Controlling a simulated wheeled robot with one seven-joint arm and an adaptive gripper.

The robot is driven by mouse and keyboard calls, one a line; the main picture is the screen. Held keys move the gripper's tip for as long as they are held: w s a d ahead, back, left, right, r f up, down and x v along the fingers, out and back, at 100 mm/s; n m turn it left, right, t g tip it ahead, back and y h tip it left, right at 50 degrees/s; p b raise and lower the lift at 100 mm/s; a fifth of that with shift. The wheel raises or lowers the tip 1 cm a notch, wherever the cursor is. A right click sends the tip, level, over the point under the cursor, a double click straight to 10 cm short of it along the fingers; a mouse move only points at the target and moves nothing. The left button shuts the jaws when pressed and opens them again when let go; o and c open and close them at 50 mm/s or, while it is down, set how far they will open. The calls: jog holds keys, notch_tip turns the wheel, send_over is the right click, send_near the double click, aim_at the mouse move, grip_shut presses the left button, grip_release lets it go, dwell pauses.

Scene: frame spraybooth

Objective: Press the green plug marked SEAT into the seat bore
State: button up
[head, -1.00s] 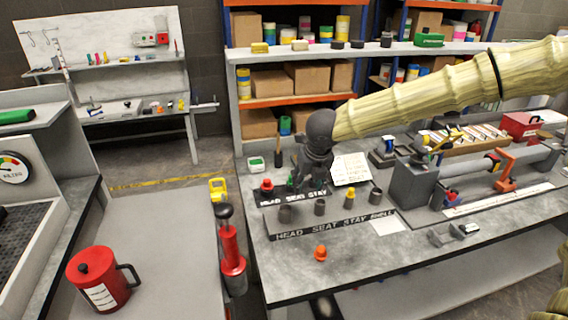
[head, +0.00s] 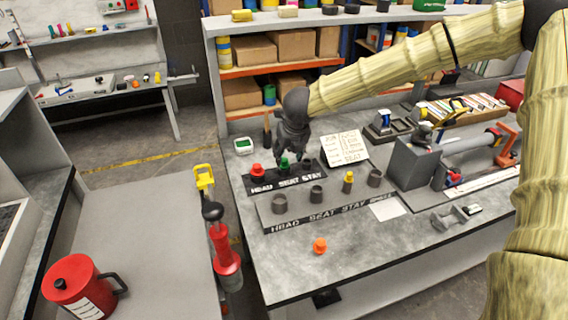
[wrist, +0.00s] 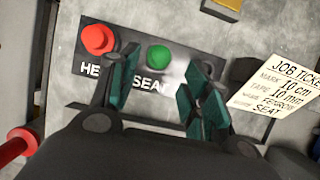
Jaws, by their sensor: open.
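The green plug (head: 284,162) stands in the black rack (head: 290,180) above the label SEAT. It also shows in the wrist view (wrist: 158,58), just ahead of my fingertips. My gripper (head: 292,155) is pointed down at the rack, close to the plug. In the wrist view my gripper (wrist: 158,85) is open, its two green-padded fingers apart with nothing held between them. The lower block (head: 330,207) on the bench has several grey bores marked HEAD, SEAT, STAY and one more word. The seat bore (head: 316,195) looks empty. A yellow plug (head: 348,181) stands in the STAY bore.
A red plug (head: 257,170) stands left of the green one. The job ticket (head: 345,148) is right of the rack and reads SEAT. An orange plug (head: 320,245) lies on the bench front. A grey box (head: 412,162) stands at right. The front bench is mostly clear.

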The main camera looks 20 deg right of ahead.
aim_at(285, 160)
jog(key=shift+w+p+x, duration=0.15)
jog(key=shift+p+x, duration=0.35)
jog(key=shift+x, duration=0.8)
jog(key=shift+w+p+x, duration=0.15)
jog(key=shift+p+x, duration=0.3)
jog(key=shift+x, duration=0.85)
jog(key=shift+r, duration=0.1)
jog(key=c, duration=0.8)
